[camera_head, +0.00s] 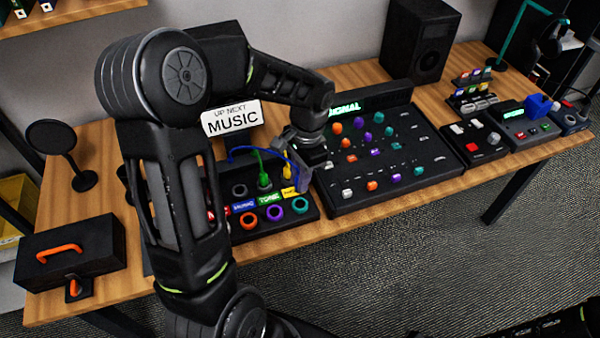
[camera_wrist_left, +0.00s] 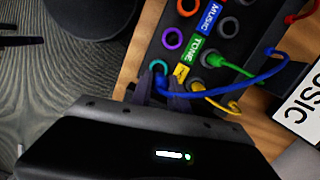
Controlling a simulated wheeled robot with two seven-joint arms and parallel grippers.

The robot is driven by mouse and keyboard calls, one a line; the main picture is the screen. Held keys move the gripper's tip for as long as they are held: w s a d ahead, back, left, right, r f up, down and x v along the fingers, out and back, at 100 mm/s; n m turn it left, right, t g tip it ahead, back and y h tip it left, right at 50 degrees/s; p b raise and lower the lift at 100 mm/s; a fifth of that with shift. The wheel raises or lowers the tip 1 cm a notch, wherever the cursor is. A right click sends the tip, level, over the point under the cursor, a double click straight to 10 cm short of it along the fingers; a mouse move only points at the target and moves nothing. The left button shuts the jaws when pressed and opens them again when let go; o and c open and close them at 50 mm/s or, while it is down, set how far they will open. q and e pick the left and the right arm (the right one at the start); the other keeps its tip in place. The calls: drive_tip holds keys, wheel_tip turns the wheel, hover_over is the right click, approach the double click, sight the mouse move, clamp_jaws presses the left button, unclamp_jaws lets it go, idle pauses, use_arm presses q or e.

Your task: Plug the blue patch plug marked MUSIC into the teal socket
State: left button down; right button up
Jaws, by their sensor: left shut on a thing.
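My left gripper (camera_head: 304,184) is above the right end of the patch panel (camera_head: 262,228), shut on the blue plug (camera_wrist_left: 160,83). The plug is mostly hidden between the fingers; its blue cable (camera_wrist_left: 235,88) loops back across the panel. The teal socket (camera_head: 300,205) is the right end of the front row, and its ring shows just beyond the fingertips in the left wrist view (camera_wrist_left: 158,66). The plug's tip looks close to the ring; I cannot tell whether they touch. My right gripper is not in view.
A green plug (camera_head: 264,181) and a yellow plug (camera_wrist_left: 198,87) sit at the panel's back row. Purple (camera_head: 274,213) and orange (camera_head: 249,220) sockets are beside the teal one. A mixer (camera_head: 395,190) stands close on the right. A "MUSIC" sign (camera_head: 232,118) stands behind.

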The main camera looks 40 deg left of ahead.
use_arm(q)
drive_tip(key=shift+f, duration=0.2)
drive_tip(key=shift+f+b, duration=1.9)
drive_tip(key=shift+f, duration=0.35)
drive_tip(key=shift+f+b, duration=0.75)
drive_tip(key=shift+f, duration=0.4)
idle(1.1)
drive_tip(key=c, duration=1.2)
unclamp_jaws()
drive_tip(key=shift+o, duration=0.7)
drive_tip(key=o, duration=0.4)
drive_tip(key=shift+c, duration=0.2)
drive_tip(key=shift+r+p, duration=2.7)
drive_tip(key=shift+r, duration=0.8)
